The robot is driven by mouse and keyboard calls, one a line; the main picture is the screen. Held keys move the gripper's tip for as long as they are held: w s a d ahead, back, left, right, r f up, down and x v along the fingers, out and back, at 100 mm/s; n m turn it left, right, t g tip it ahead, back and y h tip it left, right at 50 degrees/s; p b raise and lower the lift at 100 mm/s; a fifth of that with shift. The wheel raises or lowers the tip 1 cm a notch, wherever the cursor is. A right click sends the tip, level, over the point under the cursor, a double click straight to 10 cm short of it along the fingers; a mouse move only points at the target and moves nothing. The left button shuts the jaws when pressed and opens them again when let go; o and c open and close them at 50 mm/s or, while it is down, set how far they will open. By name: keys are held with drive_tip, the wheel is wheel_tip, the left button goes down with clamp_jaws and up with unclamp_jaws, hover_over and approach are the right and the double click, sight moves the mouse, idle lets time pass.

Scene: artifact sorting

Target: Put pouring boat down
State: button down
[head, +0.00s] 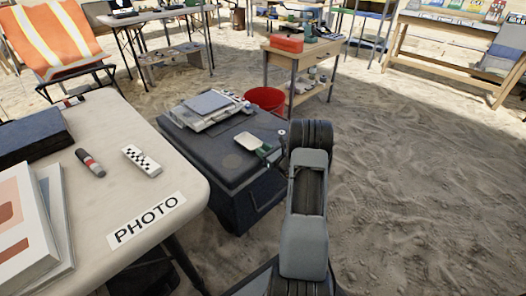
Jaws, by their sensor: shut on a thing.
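The pouring boat (248,142) appears to be the small pale, shallow dish over the dark case (218,172). My gripper (268,152) is at its right end and shut on it, with a small green part showing where they meet. The jaws are small and partly hidden by my arm. I cannot tell whether the boat touches the case lid or hangs just above it.
A grey scale-like device (206,105) sits on the back of the case. A white table (150,215) marked PHOTO stands at left with books, a marker and a checkered scale bar. A red bucket (265,98) and wooden cart (304,62) stand behind. Sand at right is clear.

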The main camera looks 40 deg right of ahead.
drive_tip(key=c, duration=0.8)
unclamp_jaws()
drive_tip(key=shift+r, duration=0.15)
drive_tip(key=s+p, duration=0.1)
drive_tip(key=s, duration=0.3)
drive_tip(key=s+d+p, duration=0.1)
drive_tip(key=s, duration=0.3)
drive_tip(key=s+d+p, duration=0.1)
drive_tip(key=s, duration=0.3)
drive_tip(key=shift+p, duration=0.35)
drive_tip(key=shift+w, duration=0.1)
